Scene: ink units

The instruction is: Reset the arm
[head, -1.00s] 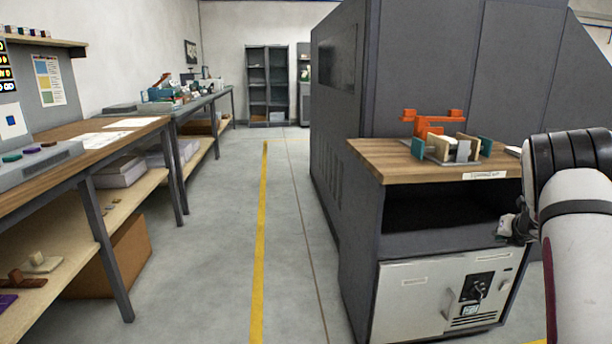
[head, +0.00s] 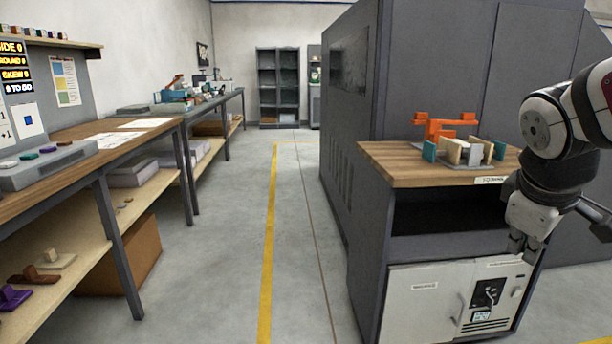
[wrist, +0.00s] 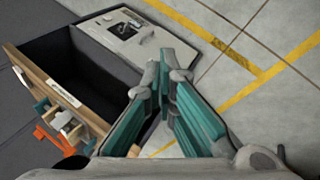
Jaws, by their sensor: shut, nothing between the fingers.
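My arm reaches in from the right edge of the head view. My gripper (head: 522,248) hangs with its fingers pointing down, in front of the right side of the cabinet (head: 455,262). In the wrist view my gripper (wrist: 166,75) shows its two teal-padded fingers drawn together at the tips, with nothing held between them. Below them in that view are the cabinet's open dark shelf and its light door panel (wrist: 118,35). Whether the gripper touches the cabinet cannot be told; it appears apart from it.
On the cabinet's wooden top (head: 395,165) stand an orange fixture (head: 440,125) and a rack of teal and cream plates (head: 462,152). A large grey machine (head: 440,65) stands behind. A long workbench (head: 75,135) lines the left. The aisle floor (head: 225,235) is clear.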

